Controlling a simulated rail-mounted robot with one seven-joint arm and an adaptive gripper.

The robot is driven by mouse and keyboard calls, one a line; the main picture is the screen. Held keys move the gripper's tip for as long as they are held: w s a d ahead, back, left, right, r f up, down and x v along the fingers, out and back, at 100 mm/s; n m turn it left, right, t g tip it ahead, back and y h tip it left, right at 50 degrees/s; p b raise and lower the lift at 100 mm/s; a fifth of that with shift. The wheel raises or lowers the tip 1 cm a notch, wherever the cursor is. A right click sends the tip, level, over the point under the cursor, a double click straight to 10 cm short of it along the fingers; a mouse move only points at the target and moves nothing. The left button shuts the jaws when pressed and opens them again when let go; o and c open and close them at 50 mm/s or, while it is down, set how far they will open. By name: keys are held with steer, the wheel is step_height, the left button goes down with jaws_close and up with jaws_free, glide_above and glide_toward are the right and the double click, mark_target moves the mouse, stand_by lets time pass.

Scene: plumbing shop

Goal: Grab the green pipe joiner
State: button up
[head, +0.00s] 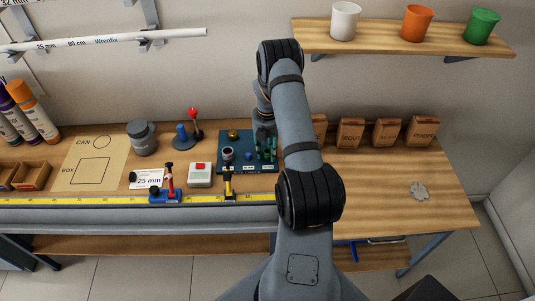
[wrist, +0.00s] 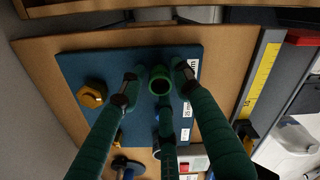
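The green pipe joiner (wrist: 160,80) shows in the wrist view as a round, hollow green ring on the blue board (wrist: 85,62). My gripper (wrist: 158,82) has several dark green fingers, spread around the joiner. Fingertips are to its left and right, and another is just below it in the picture. Small gaps seem to show between tips and joiner; I cannot tell whether any tip touches it. In the head view my gripper (head: 265,147) is low over the right part of the blue board (head: 223,138). The joiner cannot be made out there among the green fingers.
A brass hex fitting (wrist: 92,95) sits on the board near the left finger; a grey ring-shaped fitting (head: 227,153) and a blue one (head: 248,156) are also there. A button box (head: 200,175) and yellow ruler rail (head: 110,200) lie in front. Cardboard boxes (head: 351,134) stand right.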

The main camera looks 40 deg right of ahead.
steer(key=c, duration=0.5)
steer(key=shift+r, duration=0.1)
